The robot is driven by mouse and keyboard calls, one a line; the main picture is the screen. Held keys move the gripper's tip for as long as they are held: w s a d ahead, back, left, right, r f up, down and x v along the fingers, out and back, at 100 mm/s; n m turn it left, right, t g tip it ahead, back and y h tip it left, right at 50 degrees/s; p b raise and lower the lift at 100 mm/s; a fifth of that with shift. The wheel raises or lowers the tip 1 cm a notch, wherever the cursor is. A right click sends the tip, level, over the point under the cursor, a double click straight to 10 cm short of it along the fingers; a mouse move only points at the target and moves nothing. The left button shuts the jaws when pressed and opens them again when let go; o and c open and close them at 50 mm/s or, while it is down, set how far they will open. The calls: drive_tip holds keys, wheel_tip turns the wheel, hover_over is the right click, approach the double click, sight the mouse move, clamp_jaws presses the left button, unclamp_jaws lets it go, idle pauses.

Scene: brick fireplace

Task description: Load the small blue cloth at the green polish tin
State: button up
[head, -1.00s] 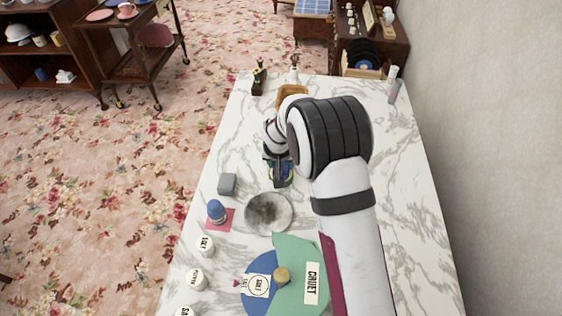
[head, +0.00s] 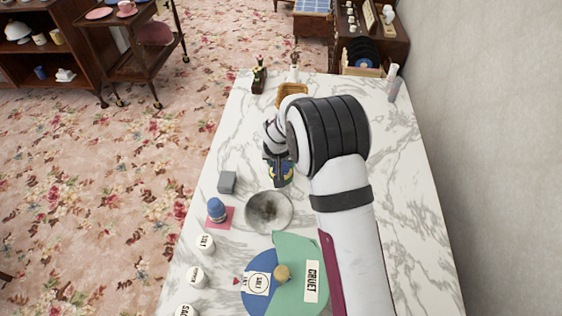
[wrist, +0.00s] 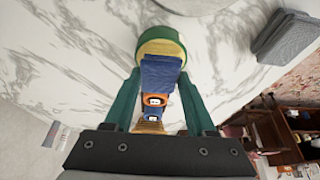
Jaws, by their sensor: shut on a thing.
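The green polish tin (wrist: 173,36), with a yellow top face, is just beyond my fingertips in the wrist view. In the head view the tin (head: 286,173) is partly hidden by my gripper (head: 277,170). The small blue cloth (wrist: 160,72) is a folded dark blue strip between the green fingers of my gripper (wrist: 160,80), which is shut on it. The cloth's far end overlaps the tin's yellow face; I cannot tell whether they touch. Orange pieces with white and dark marks show behind the cloth, nearer my palm.
A grey folded block (head: 227,182) and a round grey dish (head: 268,212) stand nearby on the marble table (head: 400,210). A blue-topped item (head: 216,209) sits on a pink square. Labelled white pots line the left edge. A wooden tray (head: 292,90) and bottles are at the back.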

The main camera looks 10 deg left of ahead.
idle(0.3)
drive_tip(key=shift+r, duration=3.45)
